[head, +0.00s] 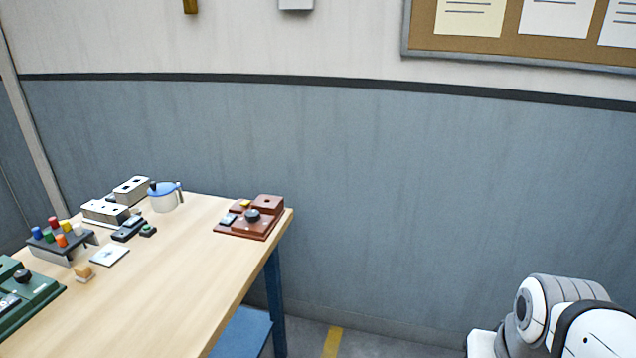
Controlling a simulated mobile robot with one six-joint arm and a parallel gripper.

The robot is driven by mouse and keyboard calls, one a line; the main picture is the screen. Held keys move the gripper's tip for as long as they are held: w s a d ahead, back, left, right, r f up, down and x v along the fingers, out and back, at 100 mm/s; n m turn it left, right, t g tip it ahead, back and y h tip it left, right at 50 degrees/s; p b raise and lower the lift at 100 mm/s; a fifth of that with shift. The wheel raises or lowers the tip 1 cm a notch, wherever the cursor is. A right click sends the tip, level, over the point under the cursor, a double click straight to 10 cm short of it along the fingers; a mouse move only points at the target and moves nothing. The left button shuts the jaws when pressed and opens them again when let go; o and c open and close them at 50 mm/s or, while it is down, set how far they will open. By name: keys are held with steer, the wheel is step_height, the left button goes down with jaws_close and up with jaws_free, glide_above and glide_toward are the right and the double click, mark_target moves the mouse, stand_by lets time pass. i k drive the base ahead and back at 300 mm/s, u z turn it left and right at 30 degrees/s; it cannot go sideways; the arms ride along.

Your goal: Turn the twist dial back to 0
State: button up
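A red-brown box (262,230) stands at the far right corner of the table. It carries a round black knob (252,215). A green box (35,298) at the left picture edge, partly cut off, carries another black knob (22,276). I cannot tell which knob is the twist dial, and no dial marks can be read from here. Part of my arm shows at the lower right, well away from the table. My gripper is not in view.
The wooden table (170,290) also holds a rack (62,254) of coloured pegs, a blue-lidded pot (165,200), pale socket boxes (105,213), a white card (110,256) and a small wooden block (83,273). Its middle and right front are clear. A wall stands behind.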

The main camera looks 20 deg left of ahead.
mark_target(252, 216)
steer(key=u, duration=0.35)
steer(key=i, duration=1.4)
steer(key=u, duration=1.3)
steer(key=i, duration=0.45)
steer(key=u, duration=0.1)
steer(key=k, duration=0.7)
steer(key=u, duration=0.2)
steer(key=i, duration=0.75)
steer(key=z, duration=0.1)
